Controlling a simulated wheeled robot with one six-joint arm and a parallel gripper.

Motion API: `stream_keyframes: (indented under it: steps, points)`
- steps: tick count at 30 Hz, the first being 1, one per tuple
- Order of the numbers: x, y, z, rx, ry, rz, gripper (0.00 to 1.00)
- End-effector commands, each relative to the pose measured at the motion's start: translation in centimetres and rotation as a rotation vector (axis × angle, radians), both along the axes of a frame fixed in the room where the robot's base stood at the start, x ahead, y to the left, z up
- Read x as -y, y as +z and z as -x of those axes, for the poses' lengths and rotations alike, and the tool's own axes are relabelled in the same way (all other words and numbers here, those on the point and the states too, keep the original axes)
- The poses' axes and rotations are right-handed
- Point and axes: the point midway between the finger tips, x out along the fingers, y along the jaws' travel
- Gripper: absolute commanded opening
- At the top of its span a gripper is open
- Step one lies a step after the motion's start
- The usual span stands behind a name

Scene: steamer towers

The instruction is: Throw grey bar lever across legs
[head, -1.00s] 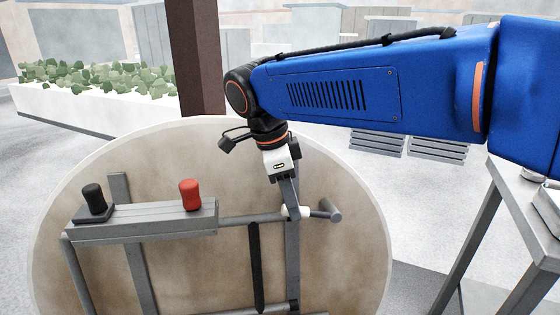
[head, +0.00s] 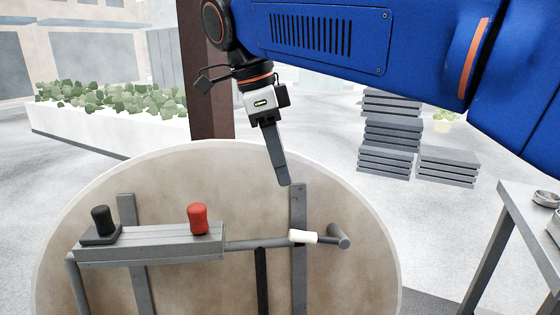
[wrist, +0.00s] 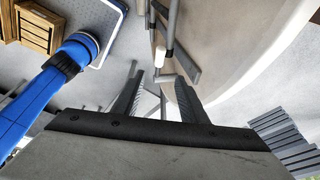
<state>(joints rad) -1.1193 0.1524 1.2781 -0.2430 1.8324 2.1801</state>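A grey horizontal bar (head: 258,245) runs right from a grey box across an upright grey leg (head: 299,205). It carries a white sleeve (head: 303,237) and ends in a short grey cross-piece (head: 338,236). The white sleeve also shows in the wrist view (wrist: 159,56), beyond the fingers. My gripper (head: 286,183) points down above the bar, apart from the sleeve. In the wrist view my gripper (wrist: 159,78) has its two fingers spread with nothing between them. I cannot tell which piece is the named lever.
The grey box (head: 150,244) bears a red knob (head: 197,218) and a black knob (head: 101,222). A large round beige disc (head: 360,210) stands behind the frame. A dark post (head: 206,90), planter (head: 80,128), stacked grey slats (head: 392,133) and a grey table (head: 510,205) surround it.

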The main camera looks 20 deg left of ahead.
Motion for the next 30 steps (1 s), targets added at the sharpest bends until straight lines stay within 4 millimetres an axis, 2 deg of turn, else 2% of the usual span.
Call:
stream_keyframes:
  steps: [7, 8, 12, 13, 24, 30]
  points:
    - [0.0, 0.1, 0.0, 0.0, 0.0, 0.0, 0.39]
    - [0.0, 0.1, 0.0, 0.0, 0.0, 0.0, 0.37]
    - [0.4, 0.1, -0.3, -0.013, 0.0, -0.015, 0.03]
    - [0.7, 0.0, -0.5, -0.02, 0.001, -0.023, 0.0]
    - [6.4, -0.7, -3.4, -0.188, 0.019, -0.295, 0.0]
    - [8.1, -0.4, -4.1, -0.223, 0.021, -0.42, 0.0]
